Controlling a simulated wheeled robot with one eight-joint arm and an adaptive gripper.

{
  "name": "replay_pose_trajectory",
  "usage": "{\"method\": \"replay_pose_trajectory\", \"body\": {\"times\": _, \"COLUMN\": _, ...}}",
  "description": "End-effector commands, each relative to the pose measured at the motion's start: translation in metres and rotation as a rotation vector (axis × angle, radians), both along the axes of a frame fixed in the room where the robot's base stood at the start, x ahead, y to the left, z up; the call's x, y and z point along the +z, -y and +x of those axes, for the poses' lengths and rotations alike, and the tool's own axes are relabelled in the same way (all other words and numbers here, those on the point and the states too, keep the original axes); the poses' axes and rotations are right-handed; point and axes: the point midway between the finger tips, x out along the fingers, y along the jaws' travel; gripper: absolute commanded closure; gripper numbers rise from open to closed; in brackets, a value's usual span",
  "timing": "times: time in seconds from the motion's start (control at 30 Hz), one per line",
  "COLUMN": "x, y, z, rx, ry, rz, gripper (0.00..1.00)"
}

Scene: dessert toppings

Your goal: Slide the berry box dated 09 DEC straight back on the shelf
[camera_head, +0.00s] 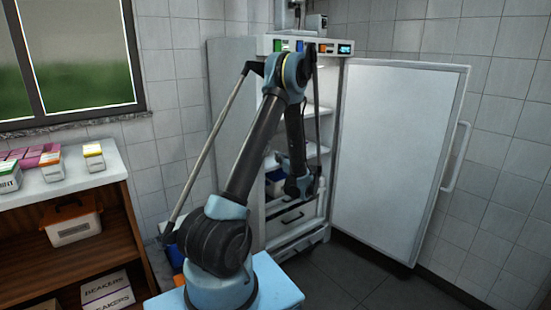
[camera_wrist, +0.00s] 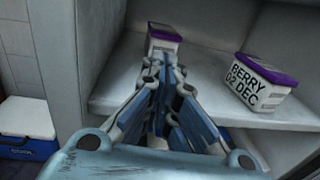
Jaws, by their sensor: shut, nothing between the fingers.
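In the wrist view, my gripper (camera_wrist: 160,62) is shut and empty, with its fingertips over the pale shelf (camera_wrist: 120,88). Directly beyond the tips stands a white box with a purple lid (camera_wrist: 164,36). Its lower front is partly hidden by my fingers, and its label cannot be read. I cannot tell whether the fingertips touch it. To the right, a second purple-lidded box (camera_wrist: 258,84), reading BERRY 02 DEC, sits turned at an angle near the shelf's front edge. In the head view, my gripper (camera_head: 300,188) is at the open fridge, partly hiding the shelves.
The fridge door (camera_head: 398,150) stands wide open to the right. The fridge side wall is close on the left in the wrist view. A blue and white cooler (camera_wrist: 28,120) stands low at left. A wooden cabinet (camera_head: 128,222) with small boxes on top stands at left.

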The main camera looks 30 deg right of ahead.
Motion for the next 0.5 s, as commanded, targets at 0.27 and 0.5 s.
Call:
{"method": "replay_pose_trajectory", "body": {"times": 0.27, "x": 0.0, "y": 0.0, "z": 0.049, "rx": 0.002, "ry": -0.001, "rz": -0.002, "gripper": 1.0}}
{"method": "replay_pose_trajectory", "body": {"times": 0.5, "x": 0.0, "y": 0.002, "z": 0.089, "rx": 0.001, "ry": -0.001, "rz": -0.002, "gripper": 1.0}}
